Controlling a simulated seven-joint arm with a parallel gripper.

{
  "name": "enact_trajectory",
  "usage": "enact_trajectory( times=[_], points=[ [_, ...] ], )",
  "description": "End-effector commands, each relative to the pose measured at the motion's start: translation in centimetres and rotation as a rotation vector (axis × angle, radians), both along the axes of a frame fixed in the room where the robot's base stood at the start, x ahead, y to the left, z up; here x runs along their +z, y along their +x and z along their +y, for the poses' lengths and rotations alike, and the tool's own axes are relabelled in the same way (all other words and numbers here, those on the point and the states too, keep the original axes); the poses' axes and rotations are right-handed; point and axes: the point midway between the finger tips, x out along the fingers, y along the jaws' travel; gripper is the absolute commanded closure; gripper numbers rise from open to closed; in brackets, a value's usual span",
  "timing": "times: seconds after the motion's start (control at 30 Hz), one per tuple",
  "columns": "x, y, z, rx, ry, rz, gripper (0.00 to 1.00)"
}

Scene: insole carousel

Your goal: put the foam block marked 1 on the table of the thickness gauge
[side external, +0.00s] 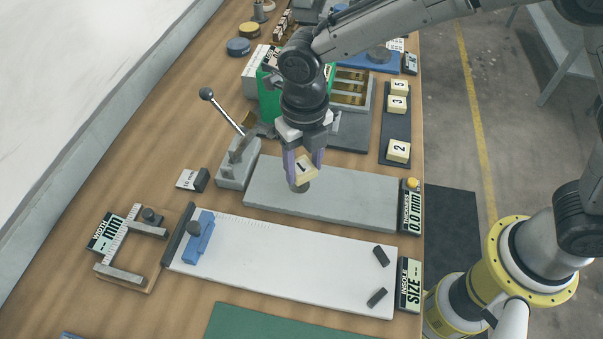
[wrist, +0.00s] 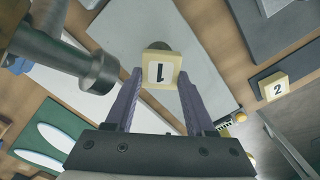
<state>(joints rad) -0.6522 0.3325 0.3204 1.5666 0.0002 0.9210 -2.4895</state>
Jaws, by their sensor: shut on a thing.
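The cream foam block marked 1 (side external: 306,169) is between the purple fingers of my gripper (side external: 303,172), its numbered face showing. It also shows in the wrist view (wrist: 160,72), held at the fingertips. My gripper is shut on it. The thickness gauge has a long grey plate (side external: 350,198) and a display (side external: 411,207) reading 0.0 mm at its right end. A small round grey disc (side external: 300,188) shows directly below the block, partly hidden by it. I cannot tell whether block and disc touch.
The gauge's ball-ended lever (side external: 222,112) rises at the plate's left. A white insole size board (side external: 290,265) lies in front. Blocks marked 2 (side external: 399,150), 3 and 5 sit on a dark strip behind right. A metal cylinder (wrist: 98,72) is close left in the wrist view.

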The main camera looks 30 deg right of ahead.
Motion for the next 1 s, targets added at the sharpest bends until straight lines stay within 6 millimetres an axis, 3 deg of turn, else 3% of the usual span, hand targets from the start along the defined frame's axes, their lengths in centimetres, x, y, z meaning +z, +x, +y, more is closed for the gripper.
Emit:
enact_trajectory(
  times=[0.23, 0.67, 0.7, 0.83, 1.0],
  points=[
    [-3.3, 0.3, 0.2, 0.0, -0.002, 0.003, 0.97],
    [-4.0, 0.3, 0.3, 0.0, -0.001, 0.001, 0.97],
    [-3.9, 0.3, 0.3, 0.0, 0.0, 0.0, 0.4],
    [-3.9, 0.3, 0.3, 0.0, 0.0, 0.001, 0.17],
    [-3.9, 0.3, 0.3, 0.0, -0.001, 0.001, 0.16]
  ],
)
